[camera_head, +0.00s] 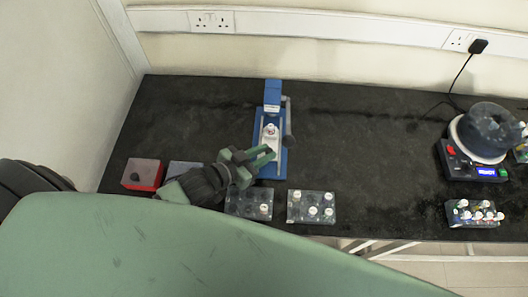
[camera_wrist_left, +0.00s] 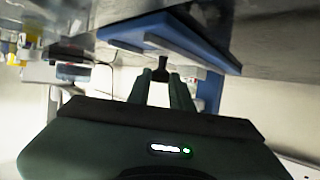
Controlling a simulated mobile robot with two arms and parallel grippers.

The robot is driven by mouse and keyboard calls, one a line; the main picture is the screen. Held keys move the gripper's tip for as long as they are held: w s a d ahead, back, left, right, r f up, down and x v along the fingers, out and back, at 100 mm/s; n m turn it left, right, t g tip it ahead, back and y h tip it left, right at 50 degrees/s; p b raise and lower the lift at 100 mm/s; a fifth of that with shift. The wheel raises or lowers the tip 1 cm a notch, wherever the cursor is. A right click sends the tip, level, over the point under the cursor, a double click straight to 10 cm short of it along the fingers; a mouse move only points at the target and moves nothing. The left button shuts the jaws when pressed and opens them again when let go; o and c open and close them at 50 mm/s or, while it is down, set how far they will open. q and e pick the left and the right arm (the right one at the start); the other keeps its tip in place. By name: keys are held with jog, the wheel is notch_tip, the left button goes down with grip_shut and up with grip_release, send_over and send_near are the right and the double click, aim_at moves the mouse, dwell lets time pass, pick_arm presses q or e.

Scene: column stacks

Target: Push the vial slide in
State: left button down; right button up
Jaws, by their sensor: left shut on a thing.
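A blue device (camera_head: 272,96) stands on the dark bench at the middle, with a long blue base. The pale vial slide (camera_head: 268,143) lies along this base and carries a white-capped vial (camera_head: 270,129). My left gripper (camera_head: 265,154) is at the near end of the slide. The fingers partly hide the grip. My right gripper is not in view.
Two clear racks with white-capped vials (camera_head: 249,203) (camera_head: 312,207) stand near the front edge. A red-sided box (camera_head: 143,174) is at the left. A round machine (camera_head: 485,133) and another vial rack (camera_head: 474,214) are at the right. The bench right of the device is clear.

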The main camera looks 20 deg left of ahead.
aim_at(265, 141)
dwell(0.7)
pick_arm(q)
jog(key=w, duration=0.2)
jog(key=w+a, duration=0.1)
jog(key=w, duration=0.1)
jog(key=shift+w+a, duration=0.1)
jog(key=shift+a, duration=0.05)
jog(key=shift+r, duration=0.1)
jog(key=c, duration=1.3)
grip_release()
jog(key=shift+w, duration=0.1)
jog(key=b+v, duration=0.1)
jog(key=v, duration=0.6)
jog(key=shift+s+a, duration=0.2)
jog(key=shift+s, duration=0.1)
